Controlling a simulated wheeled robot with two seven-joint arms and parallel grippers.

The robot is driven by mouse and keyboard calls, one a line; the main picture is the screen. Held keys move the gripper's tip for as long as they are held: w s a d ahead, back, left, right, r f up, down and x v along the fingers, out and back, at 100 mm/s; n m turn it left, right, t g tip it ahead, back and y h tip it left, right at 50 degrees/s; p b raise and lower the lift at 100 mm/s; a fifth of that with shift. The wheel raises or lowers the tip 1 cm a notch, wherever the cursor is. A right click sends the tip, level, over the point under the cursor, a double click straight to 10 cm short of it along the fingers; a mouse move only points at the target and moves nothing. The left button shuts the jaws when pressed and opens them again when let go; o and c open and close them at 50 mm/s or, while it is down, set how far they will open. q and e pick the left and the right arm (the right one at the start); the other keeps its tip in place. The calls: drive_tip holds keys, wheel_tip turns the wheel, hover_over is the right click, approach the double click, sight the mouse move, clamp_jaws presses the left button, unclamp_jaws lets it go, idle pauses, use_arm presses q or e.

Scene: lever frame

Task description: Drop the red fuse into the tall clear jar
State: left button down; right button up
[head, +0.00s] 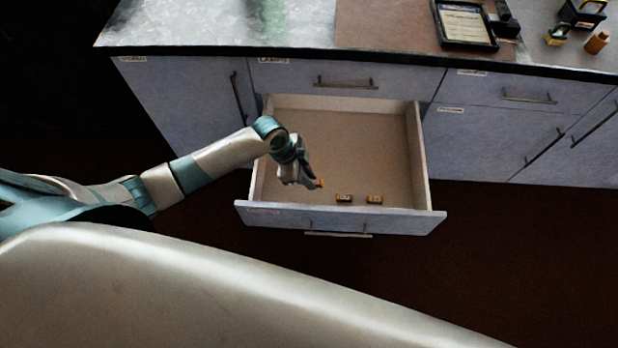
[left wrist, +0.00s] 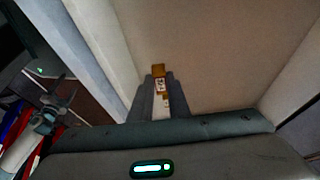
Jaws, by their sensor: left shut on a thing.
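My left gripper (head: 308,183) hangs inside the open drawer, near its front left. It is shut on a small orange-brown fuse (head: 320,183) with a pale label. The fuse also shows between the fingers in the left wrist view (left wrist: 158,72); I cannot tell whether it is the red one. Two similar small fuses lie on the drawer floor to the right of the gripper, one nearer (head: 344,198) and one farther right (head: 375,200). A faint greenish see-through shape (head: 272,16) on the counter may be the tall clear jar; its outline is unclear. My right gripper is out of view.
The open drawer (head: 340,219) has walls on all sides and a mostly bare floor. The grey counter (head: 180,25) lies behind it. A black-framed tray (head: 465,22), a dark box (head: 583,12) and an orange-brown cylinder (head: 597,42) stand at the back right.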

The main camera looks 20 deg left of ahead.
use_arm(q)
drive_tip(key=w+r+n+t, duration=0.1)
drive_tip(key=w+r+n, duration=0.3)
drive_tip(key=r, duration=0.7)
drive_tip(key=a+r+n+t+y, duration=0.1)
drive_tip(key=r+n, duration=0.4)
drive_tip(key=r, duration=0.9)
drive_tip(key=w+a+r+n+t+y, duration=0.1)
drive_tip(key=a+r+n+y, duration=0.2)
drive_tip(key=r, duration=1)
drive_tip(key=n, duration=0.2)
drive_tip(key=shift+w+a+r+n, duration=0.25)
drive_tip(key=shift+r+n, duration=0.1)
drive_tip(key=shift+n, duration=0.05)
